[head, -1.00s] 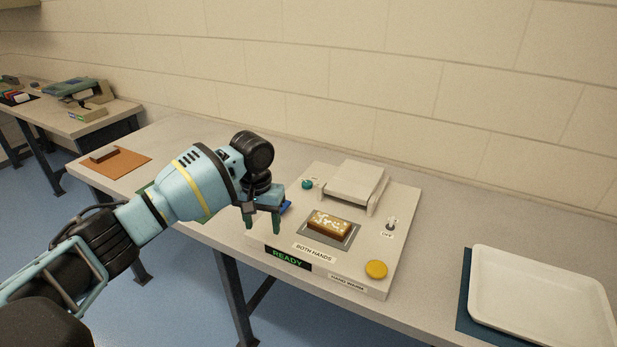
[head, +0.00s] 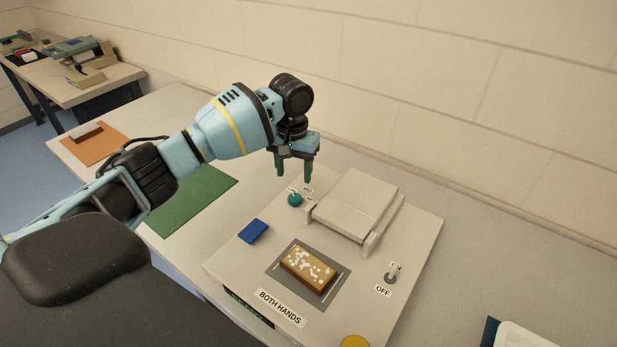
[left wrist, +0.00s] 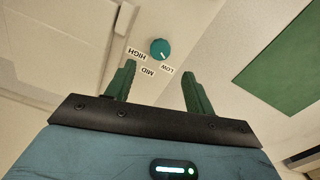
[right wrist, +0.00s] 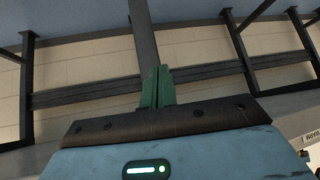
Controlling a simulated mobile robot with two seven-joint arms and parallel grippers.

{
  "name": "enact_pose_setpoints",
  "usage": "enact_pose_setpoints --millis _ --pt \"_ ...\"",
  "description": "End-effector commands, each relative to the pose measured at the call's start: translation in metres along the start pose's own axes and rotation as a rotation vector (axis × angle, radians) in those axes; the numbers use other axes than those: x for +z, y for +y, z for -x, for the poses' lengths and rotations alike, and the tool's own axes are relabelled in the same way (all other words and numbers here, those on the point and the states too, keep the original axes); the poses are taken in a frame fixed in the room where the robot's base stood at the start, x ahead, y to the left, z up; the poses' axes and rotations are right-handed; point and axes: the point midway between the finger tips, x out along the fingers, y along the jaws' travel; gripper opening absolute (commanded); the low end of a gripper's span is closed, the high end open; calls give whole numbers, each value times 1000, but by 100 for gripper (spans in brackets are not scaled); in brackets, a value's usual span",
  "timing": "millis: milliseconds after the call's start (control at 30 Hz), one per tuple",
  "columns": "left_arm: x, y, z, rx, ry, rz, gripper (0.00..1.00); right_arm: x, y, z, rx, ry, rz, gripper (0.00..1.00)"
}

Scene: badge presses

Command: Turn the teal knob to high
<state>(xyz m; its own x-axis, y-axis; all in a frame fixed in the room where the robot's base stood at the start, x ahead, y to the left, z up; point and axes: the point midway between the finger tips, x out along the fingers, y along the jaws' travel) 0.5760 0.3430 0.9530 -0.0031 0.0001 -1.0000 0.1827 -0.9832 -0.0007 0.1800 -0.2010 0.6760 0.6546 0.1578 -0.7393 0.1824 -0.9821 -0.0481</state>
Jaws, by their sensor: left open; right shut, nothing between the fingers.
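The teal knob (head: 295,199) sits on the back left of the press panel, left of the press lid. In the left wrist view the knob (left wrist: 160,48) has a white mark turned toward the LOW label (left wrist: 167,69). The MID label (left wrist: 148,71) and HIGH label (left wrist: 137,54) are printed beside it. My left gripper (head: 294,178) is open and empty, fingers pointing down, above the knob and apart from it. My right gripper (right wrist: 160,70) is shut and empty, seen only in the right wrist view, with table legs beyond it.
The press panel (head: 225,265) carries a blue button (head: 253,231), a brown block (head: 308,267) with white specks, a grey lid (head: 353,205), a toggle switch (head: 392,273) and a yellow button (head: 355,342). A green mat (head: 195,200) lies left. A white tray (head: 520,337) is right.

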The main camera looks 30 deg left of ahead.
Motion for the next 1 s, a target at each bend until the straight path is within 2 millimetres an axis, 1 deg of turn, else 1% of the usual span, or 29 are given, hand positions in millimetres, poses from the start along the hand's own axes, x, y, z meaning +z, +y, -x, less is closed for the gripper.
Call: enact_pose_setpoints --millis 200,300,367,533,700,833,1000 --pt "0 0 -1 0 -1 0 54 14 -2 6 -3 -28 -4 0" --pt "0 0 -6 -1 -2 0 54 19 -3 7 -4 -38 -5 0" --pt "0 0 -12 0 -2 0 54 21 -3 7 -4 -42 -6 0" --pt "1 -1 -38 -2 -6 0 54 24 -4 5 -5 -47 -8 0" --pt "1 0 -61 -2 -3 0 54 23 -4 3 -5 -43 -11 0" --pt "1 0 -73 -1 -2 -1 54 22 -5 2 -5 -40 -13 0" --pt "1 0 -79 -1 0 -1 54 21 -5 2 -5 -37 -13 0"
